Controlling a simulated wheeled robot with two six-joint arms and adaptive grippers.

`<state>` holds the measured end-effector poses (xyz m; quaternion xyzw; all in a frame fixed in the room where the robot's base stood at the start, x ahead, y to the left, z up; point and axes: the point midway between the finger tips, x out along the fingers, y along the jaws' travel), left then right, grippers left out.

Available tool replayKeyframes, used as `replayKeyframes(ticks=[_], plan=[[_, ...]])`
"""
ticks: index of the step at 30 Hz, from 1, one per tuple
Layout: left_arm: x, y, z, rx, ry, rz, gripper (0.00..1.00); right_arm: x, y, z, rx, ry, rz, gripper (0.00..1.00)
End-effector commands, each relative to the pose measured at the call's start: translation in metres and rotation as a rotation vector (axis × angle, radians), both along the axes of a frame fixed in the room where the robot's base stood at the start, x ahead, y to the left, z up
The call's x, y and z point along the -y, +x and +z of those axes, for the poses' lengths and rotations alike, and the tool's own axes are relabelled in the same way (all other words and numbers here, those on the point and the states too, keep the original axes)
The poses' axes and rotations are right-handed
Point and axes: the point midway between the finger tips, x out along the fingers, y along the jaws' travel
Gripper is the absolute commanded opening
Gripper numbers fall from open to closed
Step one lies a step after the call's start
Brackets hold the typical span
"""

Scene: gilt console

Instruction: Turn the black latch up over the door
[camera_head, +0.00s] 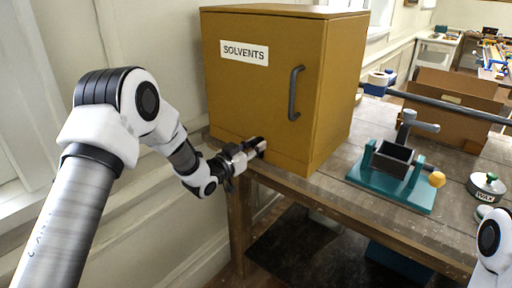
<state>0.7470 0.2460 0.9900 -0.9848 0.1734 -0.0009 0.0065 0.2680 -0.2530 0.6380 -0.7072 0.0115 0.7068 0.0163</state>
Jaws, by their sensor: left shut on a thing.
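The mustard-yellow cabinet (255,95) labelled SOLVENTS stands on the wooden bench. Its front door is closed and carries a dark grey bar handle (295,93) near its right edge. My left gripper (256,147) is at the lower front of the cabinet, close to the door's bottom edge. It is shut on a small dark piece there, which I take for the black latch; the fingers hide most of it, so its exact angle cannot be told. My right gripper is not in view; only a white part of my right arm shows at the lower right edge.
On the bench (330,190), right of the cabinet, are a teal-based vise-like fixture (390,180) with a yellow knob, a round WAX tin (486,186) and a cardboard box (450,100). A dark bar (440,102) crosses above. The bench's front edge runs below my left gripper.

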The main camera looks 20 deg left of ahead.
Motion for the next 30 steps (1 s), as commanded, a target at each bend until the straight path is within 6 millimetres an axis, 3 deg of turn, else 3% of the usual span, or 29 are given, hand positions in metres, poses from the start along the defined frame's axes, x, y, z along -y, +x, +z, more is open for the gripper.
replayKeyframes(ticks=[16,17,18,19,30], plan=[[-0.0016,0.0012,0.0021,-0.005,-0.028,0.001,0.00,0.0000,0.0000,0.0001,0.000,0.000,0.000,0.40],[-0.0016,0.0012,0.0021,-0.005,-0.028,0.001,0.32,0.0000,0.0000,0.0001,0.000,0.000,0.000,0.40],[-0.0016,0.0011,0.0020,-0.005,-0.028,0.001,0.46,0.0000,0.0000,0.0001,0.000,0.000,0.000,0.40],[-0.0015,0.0011,0.0019,-0.006,-0.028,0.001,0.51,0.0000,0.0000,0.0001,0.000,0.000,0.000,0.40],[-0.0037,-0.0043,0.0007,-0.009,-0.029,0.001,0.51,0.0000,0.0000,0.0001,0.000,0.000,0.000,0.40]])
